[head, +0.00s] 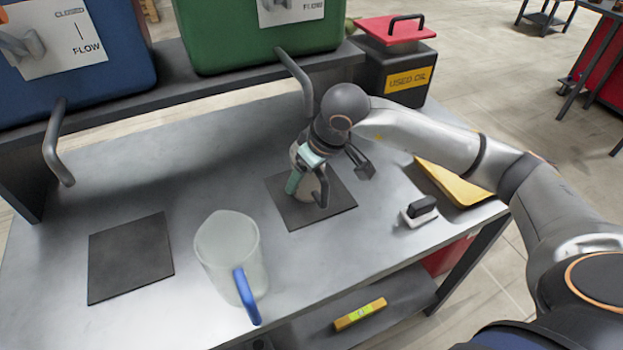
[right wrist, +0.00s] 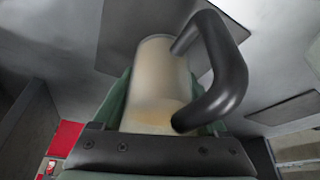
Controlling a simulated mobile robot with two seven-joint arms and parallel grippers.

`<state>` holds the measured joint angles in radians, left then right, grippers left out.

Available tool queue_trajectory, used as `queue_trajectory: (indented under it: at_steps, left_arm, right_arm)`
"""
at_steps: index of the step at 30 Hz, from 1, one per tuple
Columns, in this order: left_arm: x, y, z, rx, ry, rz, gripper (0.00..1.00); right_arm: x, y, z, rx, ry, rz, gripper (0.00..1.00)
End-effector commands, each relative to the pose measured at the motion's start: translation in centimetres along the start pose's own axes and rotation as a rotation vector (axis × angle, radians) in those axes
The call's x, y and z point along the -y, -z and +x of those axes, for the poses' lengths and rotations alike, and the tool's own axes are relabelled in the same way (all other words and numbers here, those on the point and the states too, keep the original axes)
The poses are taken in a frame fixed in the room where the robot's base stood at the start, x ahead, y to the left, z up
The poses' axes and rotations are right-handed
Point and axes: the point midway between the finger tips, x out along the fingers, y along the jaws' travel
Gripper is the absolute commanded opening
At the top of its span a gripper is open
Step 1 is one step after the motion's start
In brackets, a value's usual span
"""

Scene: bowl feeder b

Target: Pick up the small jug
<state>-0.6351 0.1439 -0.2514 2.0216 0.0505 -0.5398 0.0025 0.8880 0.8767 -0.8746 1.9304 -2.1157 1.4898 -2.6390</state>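The small jug (head: 307,187) is at the dark square mat (head: 340,205) in the middle of the table, partly hidden by my right gripper (head: 302,172). In the right wrist view the jug (right wrist: 155,85) is pale and translucent, with a thick black handle (right wrist: 228,75) to its right. The green fingers of my right gripper (right wrist: 158,105) lie on both sides of the jug's body. Whether they press on it is not clear. The jug's base is mostly hidden, so its contact with the mat is unclear. My left gripper is not in view.
A large jug (head: 225,245) with a blue handle stands at the front. A second dark mat (head: 130,258) lies at left. Blue (head: 75,45) and green (head: 255,40) tanks with grey spouts are behind. A black-handled white object (head: 420,212) and a yellow piece (head: 450,185) lie at right.

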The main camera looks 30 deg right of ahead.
Motion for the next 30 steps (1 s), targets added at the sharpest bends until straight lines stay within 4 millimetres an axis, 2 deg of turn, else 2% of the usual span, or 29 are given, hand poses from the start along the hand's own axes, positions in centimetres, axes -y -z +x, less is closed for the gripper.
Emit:
queue_trajectory:
  at_steps: [2, 12, 15, 30]
  left_arm:
    - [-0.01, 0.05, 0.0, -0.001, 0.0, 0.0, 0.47]
    - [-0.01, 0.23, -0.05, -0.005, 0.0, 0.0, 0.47]
    - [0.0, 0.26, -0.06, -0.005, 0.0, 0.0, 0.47]
    - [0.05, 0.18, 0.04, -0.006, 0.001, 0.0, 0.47]
  right_arm:
    - [-0.01, -0.01, -0.01, 0.0, 0.0, 0.0, 0.64]
    - [-0.01, -0.01, -0.01, 0.0, 0.0, 0.0, 0.26]
    - [-0.01, 0.01, -0.04, -0.001, 0.0, 0.0, 0.17]
    - [0.11, 0.0, -0.68, -0.002, -0.004, 0.008, 0.17]
